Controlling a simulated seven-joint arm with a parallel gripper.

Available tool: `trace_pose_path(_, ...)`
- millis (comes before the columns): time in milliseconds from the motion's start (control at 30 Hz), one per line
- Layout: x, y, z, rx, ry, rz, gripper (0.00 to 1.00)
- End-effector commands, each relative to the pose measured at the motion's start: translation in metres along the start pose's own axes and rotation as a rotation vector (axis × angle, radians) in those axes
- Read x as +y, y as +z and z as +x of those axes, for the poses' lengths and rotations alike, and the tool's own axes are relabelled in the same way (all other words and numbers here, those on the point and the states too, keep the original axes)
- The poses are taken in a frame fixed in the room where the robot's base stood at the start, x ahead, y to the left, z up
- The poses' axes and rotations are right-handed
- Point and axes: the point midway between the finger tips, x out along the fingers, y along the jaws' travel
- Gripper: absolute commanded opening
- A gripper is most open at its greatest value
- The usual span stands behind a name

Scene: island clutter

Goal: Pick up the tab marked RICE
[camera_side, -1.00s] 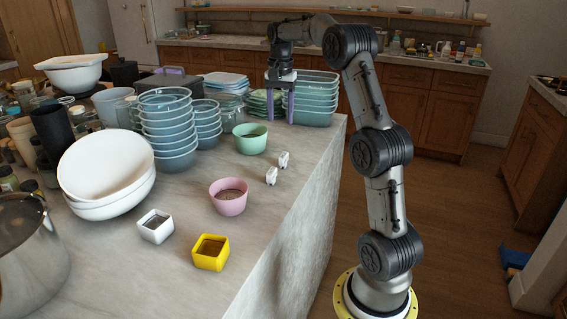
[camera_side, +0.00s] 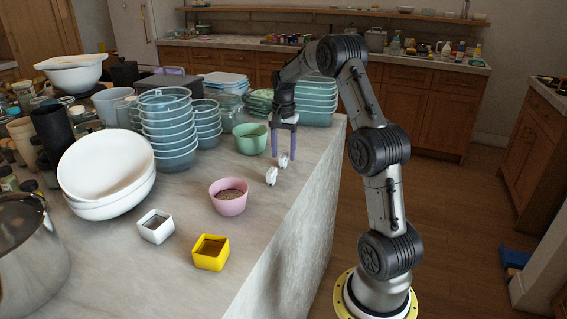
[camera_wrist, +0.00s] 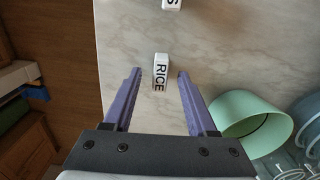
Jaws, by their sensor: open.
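The small white tab marked RICE (camera_wrist: 161,72) stands on the counter in the wrist view, its black letters readable. It lies between the tips of my two purple fingers, with a gap on each side. In the side view this tab (camera_side: 283,161) is the farther of two white tabs and is partly hidden by a finger. My gripper (camera_side: 283,157) is open and empty, pointing down; it also shows in the wrist view (camera_wrist: 159,74). How high the fingertips are above the tab is hard to tell.
A second white tab (camera_side: 271,176) stands close by; an S shows on it in the wrist view (camera_wrist: 172,3). A green bowl (camera_side: 250,139) is just left of my gripper. A pink bowl (camera_side: 229,204), white square dish (camera_side: 156,236) and yellow dish (camera_side: 211,264) stand nearer.

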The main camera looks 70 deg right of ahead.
Motion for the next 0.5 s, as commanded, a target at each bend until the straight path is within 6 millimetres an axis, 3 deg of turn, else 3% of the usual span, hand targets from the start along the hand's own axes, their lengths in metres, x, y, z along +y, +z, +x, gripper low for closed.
trace_pose_path(200,0.000,0.000,0.021,0.000,0.000,0.000,0.57)
trace_pose_path(433,0.000,0.000,0.022,0.001,-0.001,0.000,0.57)
trace_pose_path(500,0.000,0.000,0.022,0.001,-0.001,0.000,0.47)
